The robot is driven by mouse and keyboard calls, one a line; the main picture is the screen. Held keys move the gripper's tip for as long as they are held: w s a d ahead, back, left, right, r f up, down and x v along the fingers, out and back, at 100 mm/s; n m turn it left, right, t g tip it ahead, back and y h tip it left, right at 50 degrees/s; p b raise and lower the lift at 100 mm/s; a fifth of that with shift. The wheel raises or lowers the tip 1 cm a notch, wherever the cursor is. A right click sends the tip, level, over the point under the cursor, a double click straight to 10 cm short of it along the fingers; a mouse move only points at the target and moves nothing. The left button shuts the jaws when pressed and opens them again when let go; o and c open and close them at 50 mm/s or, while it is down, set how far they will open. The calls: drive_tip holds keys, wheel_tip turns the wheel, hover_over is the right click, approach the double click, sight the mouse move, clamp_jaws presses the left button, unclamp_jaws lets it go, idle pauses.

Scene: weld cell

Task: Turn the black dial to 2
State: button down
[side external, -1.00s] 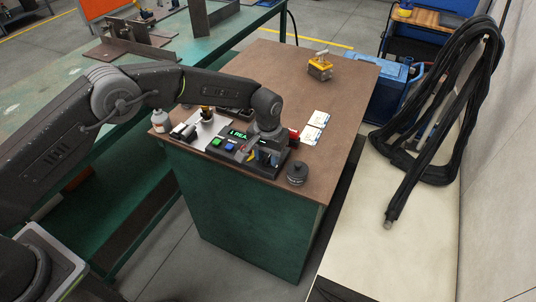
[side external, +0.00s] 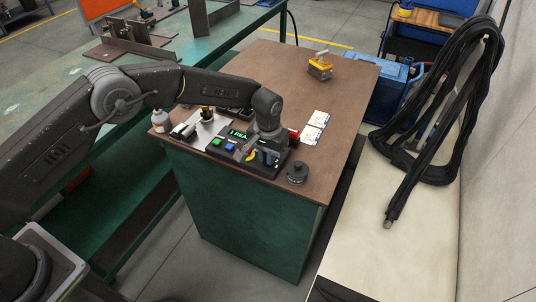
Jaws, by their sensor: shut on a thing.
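A black control box (side external: 216,153) lies on the brown top of the green cabinet, near its front edge. It has a green button (side external: 215,142), a blue button (side external: 230,146) and a lit display (side external: 238,134) with green text starting "1 REA", the rest covered by my wrist. My gripper (side external: 256,159) points down at the right part of the box and is shut on the black dial there. The dial itself is hidden by the fingers, so its pointer and marks cannot be read. A small yellow patch shows at the fingers.
A dark round knobbed piece (side external: 297,173) stands close right of the box. White cards (side external: 314,127) and a red item (side external: 294,134) lie behind it. A white bottle (side external: 161,121) stands at left. A yellow device (side external: 320,68) stands at the back; the brown top (side external: 275,75) before it is clear.

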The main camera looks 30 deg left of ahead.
drive_tip(key=m, duration=0.4)
drive_tip(key=shift+m, duration=2.2)
drive_tip(key=c, duration=1.2)
unclamp_jaws()
wheel_tip(320, 180, up, 14)
drive_tip(key=shift+f, duration=0.1)
